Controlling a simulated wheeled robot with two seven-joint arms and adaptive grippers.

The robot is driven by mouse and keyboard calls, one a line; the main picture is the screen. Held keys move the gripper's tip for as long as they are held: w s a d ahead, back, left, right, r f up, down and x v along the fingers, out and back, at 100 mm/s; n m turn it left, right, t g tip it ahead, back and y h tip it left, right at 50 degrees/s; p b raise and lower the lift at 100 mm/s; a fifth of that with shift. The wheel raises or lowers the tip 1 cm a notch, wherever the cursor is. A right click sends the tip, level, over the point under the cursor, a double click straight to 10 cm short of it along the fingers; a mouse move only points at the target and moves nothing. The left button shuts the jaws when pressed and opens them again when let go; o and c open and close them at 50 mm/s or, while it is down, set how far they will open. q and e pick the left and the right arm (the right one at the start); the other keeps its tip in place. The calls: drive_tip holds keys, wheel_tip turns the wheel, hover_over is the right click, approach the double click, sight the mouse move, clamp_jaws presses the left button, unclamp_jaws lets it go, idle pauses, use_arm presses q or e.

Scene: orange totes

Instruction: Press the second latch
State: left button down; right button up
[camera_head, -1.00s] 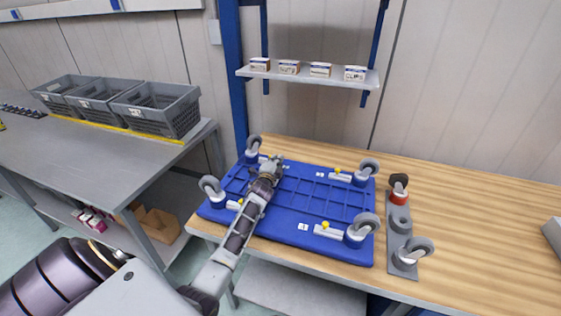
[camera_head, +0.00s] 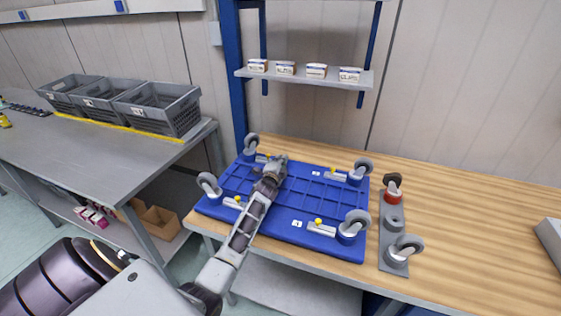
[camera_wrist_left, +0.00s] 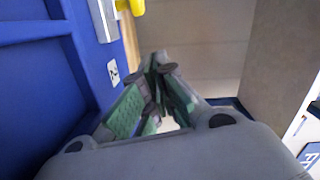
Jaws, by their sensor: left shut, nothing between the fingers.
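A blue platform (camera_head: 290,237) lies upside down on the wooden bench, with a caster at each corner. Each caster has a grey latch with a yellow knob: front left (camera_head: 238,201), front right (camera_head: 321,227), back right (camera_head: 335,174) and back left (camera_head: 264,158). My left gripper (camera_head: 276,162) is over the platform's back edge, right of the back-left latch. In the left wrist view my left gripper (camera_wrist_left: 158,68) is shut and empty. A yellow knob (camera_wrist_left: 131,6) on a grey latch (camera_wrist_left: 104,20) and a small white label (camera_wrist_left: 113,71) show there. My right gripper is out of view.
A grey plate (camera_head: 391,232) with loose casters stands right of the platform. A shelf (camera_head: 300,77) with small boxes hangs behind. Grey crates (camera_head: 160,105) stand on the left table. The bench (camera_head: 470,240) is mostly clear on the right.

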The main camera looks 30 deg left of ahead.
use_arm(q)
drive_tip(key=shift+s+d+r, duration=0.1)
drive_tip(key=shift+s+d, duration=0.2)
drive_tip(key=shift+d, duration=0.05)
drive_tip(key=shift+s+a, duration=0.1)
drive_tip(key=shift+s, duration=0.4)
drive_tip(key=shift+s+d, duration=0.3)
drive_tip(key=shift+s, duration=0.25)
drive_tip(key=shift+v, duration=1.1)
drive_tip(key=shift+s+d, duration=0.2)
drive_tip(key=shift+s, duration=0.5)
drive_tip(key=shift+v, duration=1.3)
drive_tip(key=shift+s+d, duration=0.1)
drive_tip(key=shift+s, duration=0.2)
drive_tip(key=shift+s+r, duration=0.1)
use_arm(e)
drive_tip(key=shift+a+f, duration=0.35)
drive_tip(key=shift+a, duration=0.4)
